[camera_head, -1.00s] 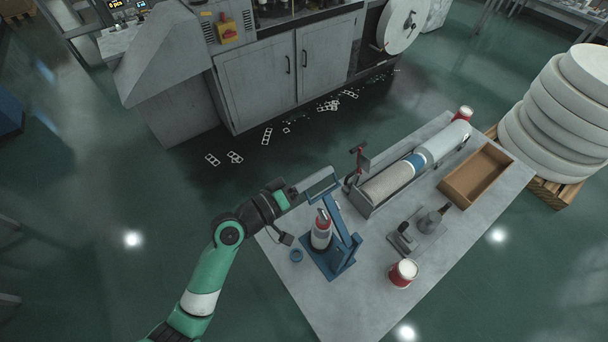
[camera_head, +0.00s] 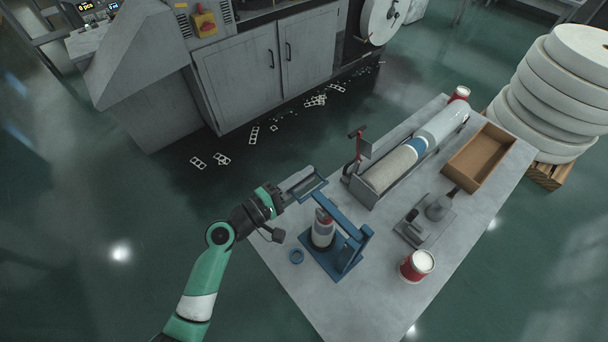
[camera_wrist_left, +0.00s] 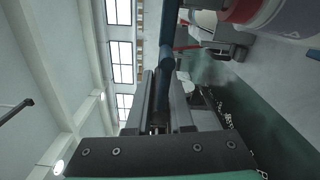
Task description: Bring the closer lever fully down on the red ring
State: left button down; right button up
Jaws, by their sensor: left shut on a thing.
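The closer is a blue hand press whose lever (camera_head: 341,212) reaches from its post toward the back left, raised over a white can (camera_head: 322,238). The red ring (camera_head: 323,217) shows around the can's top, under the lever, partly hidden by it. My left gripper (camera_head: 287,194) is at the lever's far end, shut on its handle. In the left wrist view, the blue lever (camera_wrist_left: 167,50) runs away from between my fingers (camera_wrist_left: 158,100). A red-rimmed white can (camera_wrist_left: 255,12) shows at the upper right there. My right gripper is not in view.
The closer's blue base (camera_head: 345,262) stands on the grey table (camera_head: 330,305). A red can (camera_head: 417,265), a roller stand (camera_head: 390,175), a dark tool (camera_head: 412,232) and a wooden tray (camera_head: 480,157) are to the right.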

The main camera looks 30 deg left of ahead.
pick_arm(q)
jog(key=shift+f, duration=0.25)
jog(key=c, duration=0.8)
grip_release()
jog(key=v, duration=1.1)
jog(key=shift+s, duration=0.35)
